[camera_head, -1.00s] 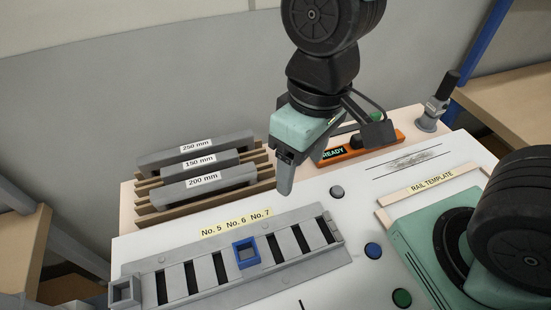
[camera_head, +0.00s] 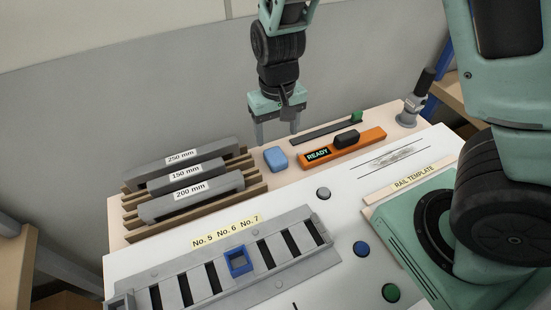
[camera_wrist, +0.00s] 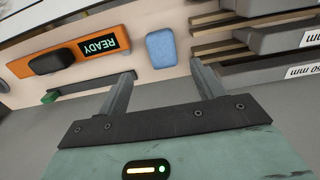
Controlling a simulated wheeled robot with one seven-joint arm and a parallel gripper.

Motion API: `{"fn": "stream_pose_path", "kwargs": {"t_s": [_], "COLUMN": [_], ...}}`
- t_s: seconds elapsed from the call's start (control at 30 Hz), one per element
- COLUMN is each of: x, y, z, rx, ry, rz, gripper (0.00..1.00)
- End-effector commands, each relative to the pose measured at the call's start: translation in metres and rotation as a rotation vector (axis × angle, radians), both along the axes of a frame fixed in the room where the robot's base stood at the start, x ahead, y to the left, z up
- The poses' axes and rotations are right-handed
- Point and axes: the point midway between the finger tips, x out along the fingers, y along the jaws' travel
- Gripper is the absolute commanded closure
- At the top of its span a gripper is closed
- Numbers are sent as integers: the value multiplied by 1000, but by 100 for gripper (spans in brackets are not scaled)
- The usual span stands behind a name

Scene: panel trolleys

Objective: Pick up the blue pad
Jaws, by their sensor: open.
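The blue pad (camera_head: 276,158) is a small rounded block lying on the beige rear strip of the trolley top, between the rack of grey bars and the orange READY unit. In the wrist view the blue pad (camera_wrist: 161,47) shows beyond the fingertips, roughly between their lines, with nothing touching it. My gripper (camera_head: 277,138) is open and empty, above the back of the trolley, close behind the pad in the head view. The wrist view shows both fingers of my gripper (camera_wrist: 162,75) spread apart.
The orange READY unit (camera_head: 340,149) with a black knob stands right of the pad. A dark slotted strip with a green knob (camera_head: 356,117) lies behind it. The rack with labelled grey bars (camera_head: 190,185) stands left. A slotted rail with a blue frame (camera_head: 238,261) lies in front.

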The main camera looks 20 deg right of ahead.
Motion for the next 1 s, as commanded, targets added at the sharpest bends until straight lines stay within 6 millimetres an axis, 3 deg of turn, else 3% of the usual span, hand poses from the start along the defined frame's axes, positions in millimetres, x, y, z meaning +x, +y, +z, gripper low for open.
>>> {"fn": "stream_pose_path", "kwargs": {"t_s": [0.1,0.37,0.7,1.0], "x": [0,-1,0,0], "y": [-1,0,4,4], "z": [-21,-39,-83,-86], "rx": [-1,0,0,1], "ry": [3,2,1,-1], "rz": [-1,1,0,1], "gripper": [33,33,33,36]}}
